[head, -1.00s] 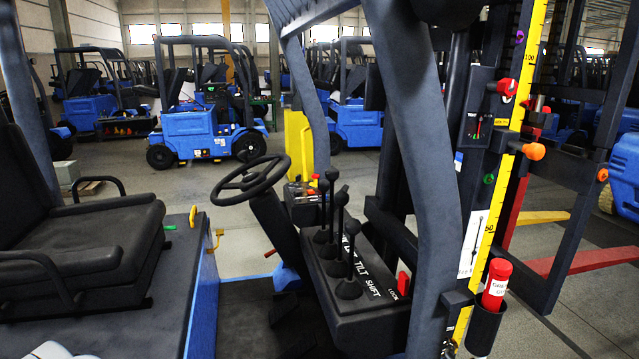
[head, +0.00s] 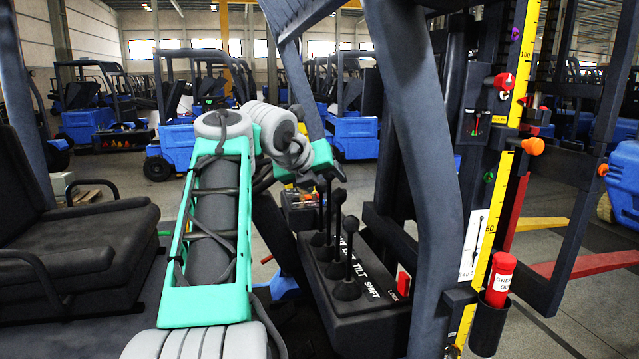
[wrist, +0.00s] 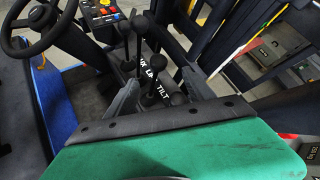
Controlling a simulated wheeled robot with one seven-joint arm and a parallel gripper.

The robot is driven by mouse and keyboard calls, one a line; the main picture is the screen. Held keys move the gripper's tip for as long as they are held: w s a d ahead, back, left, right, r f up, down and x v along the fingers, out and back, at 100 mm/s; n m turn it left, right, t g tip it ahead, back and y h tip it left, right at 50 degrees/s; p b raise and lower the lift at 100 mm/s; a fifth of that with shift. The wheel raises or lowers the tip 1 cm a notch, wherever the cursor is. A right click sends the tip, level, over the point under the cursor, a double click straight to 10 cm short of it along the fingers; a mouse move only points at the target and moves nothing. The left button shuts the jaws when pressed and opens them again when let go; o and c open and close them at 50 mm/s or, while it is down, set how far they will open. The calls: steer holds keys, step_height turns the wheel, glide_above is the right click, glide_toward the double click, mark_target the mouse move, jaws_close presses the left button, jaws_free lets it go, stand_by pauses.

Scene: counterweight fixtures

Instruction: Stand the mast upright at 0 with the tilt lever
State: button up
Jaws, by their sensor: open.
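The lever console (head: 375,325) carries a row of black-knobbed levers, with the labels TILT and SHIFT readable on top. The tilt lever (head: 340,197) appears to be the one just behind the front shift lever (head: 351,226). My gripper (wrist: 160,88) is open above the console. In the wrist view a black-knobbed lever (wrist: 155,61) stands between its fingers, near the TILT label; I cannot tell if they touch it. In the head view my arm's end hides part of the rear levers. The mast (head: 587,150) is the dark upright frame at the right; its tilt reading is not legible.
A thick dark pillar (head: 425,150) stands right of the console. A yellow scale (head: 497,230), an orange knob (head: 533,146) and a red canister (head: 499,275) are beyond it. The seat (head: 70,215) is left. A steering wheel (wrist: 38,22) shows in the wrist view.

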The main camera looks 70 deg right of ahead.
mark_target(337, 194)
steer(key=b+x, duration=0.1)
steer(key=x, duration=1)
steer(key=shift+w, duration=0.1)
steer(key=shift+c, duration=0.3)
steer(key=c, duration=1)
steer(key=shift+w, duration=0.1)
